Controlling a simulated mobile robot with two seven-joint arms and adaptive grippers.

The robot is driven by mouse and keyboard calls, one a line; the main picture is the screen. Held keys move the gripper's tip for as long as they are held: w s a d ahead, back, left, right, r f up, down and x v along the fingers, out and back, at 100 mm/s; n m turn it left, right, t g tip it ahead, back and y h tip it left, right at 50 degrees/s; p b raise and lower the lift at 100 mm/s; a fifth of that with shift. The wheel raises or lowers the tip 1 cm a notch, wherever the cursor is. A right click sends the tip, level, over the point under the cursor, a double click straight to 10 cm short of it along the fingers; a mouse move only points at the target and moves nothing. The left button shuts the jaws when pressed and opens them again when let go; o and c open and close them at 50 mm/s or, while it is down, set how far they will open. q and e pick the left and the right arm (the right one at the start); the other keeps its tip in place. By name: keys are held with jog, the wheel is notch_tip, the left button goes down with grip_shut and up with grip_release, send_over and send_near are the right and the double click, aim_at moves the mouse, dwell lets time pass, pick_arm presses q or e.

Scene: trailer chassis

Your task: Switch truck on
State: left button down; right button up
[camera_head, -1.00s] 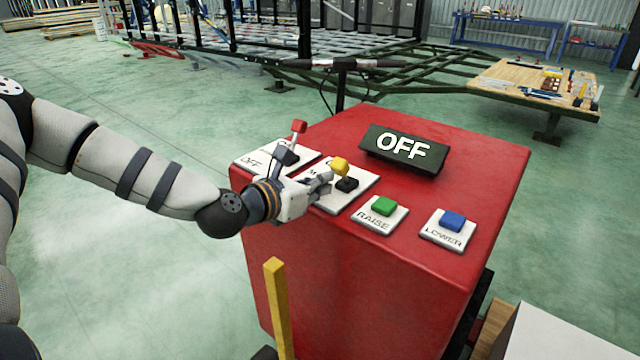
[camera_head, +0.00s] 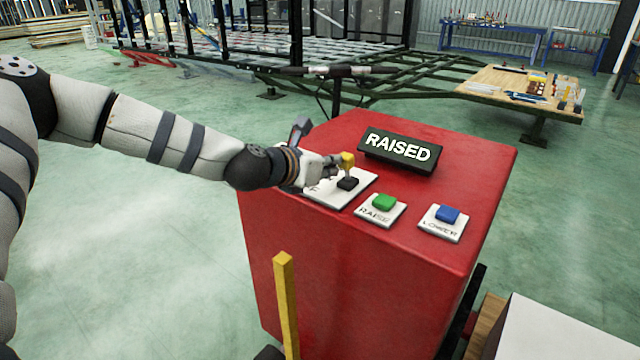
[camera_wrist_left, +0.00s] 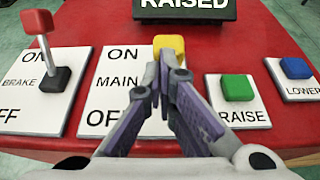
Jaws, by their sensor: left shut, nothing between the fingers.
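The red control box (camera_head: 440,150) carries a display (camera_head: 400,150) reading "RAISED". The main lever with a yellow knob (camera_head: 347,159) stands on its white plate; the knob also shows in the left wrist view (camera_wrist_left: 169,46), near the ON side. My left gripper (camera_head: 336,163) is shut and empty, its fingertips (camera_wrist_left: 172,76) right at the yellow knob; I cannot tell whether they touch it. The fingers hide the lever's shaft in the wrist view. The brake lever's red knob (camera_wrist_left: 38,21) is left of it, hidden by my arm in the head view. My right gripper is out of view.
A green RAISE button (camera_head: 384,202) and a blue LOWER button (camera_head: 447,214) sit right of the main lever. A trailer frame (camera_head: 420,85) and a wooden board with tools (camera_head: 500,85) are behind the box. A yellow post (camera_head: 286,300) stands in front.

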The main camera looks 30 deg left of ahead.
aim_at(344, 151)
pick_arm(q)
jog(key=shift+w+d+r, duration=0.1)
jog(key=shift+w+r, duration=0.25)
jog(key=shift+w, duration=0.3)
jog(key=shift+w+r, duration=0.3)
jog(key=shift+w, duration=0.35)
jog(key=shift+w+d+r+b, duration=0.1)
jog(key=shift+w+r+b, duration=0.1)
jog(key=shift+w, duration=0.5)
jog(key=shift+w+r+b, duration=0.15)
jog(key=shift+w+b, duration=0.05)
jog(key=shift+w, duration=0.45)
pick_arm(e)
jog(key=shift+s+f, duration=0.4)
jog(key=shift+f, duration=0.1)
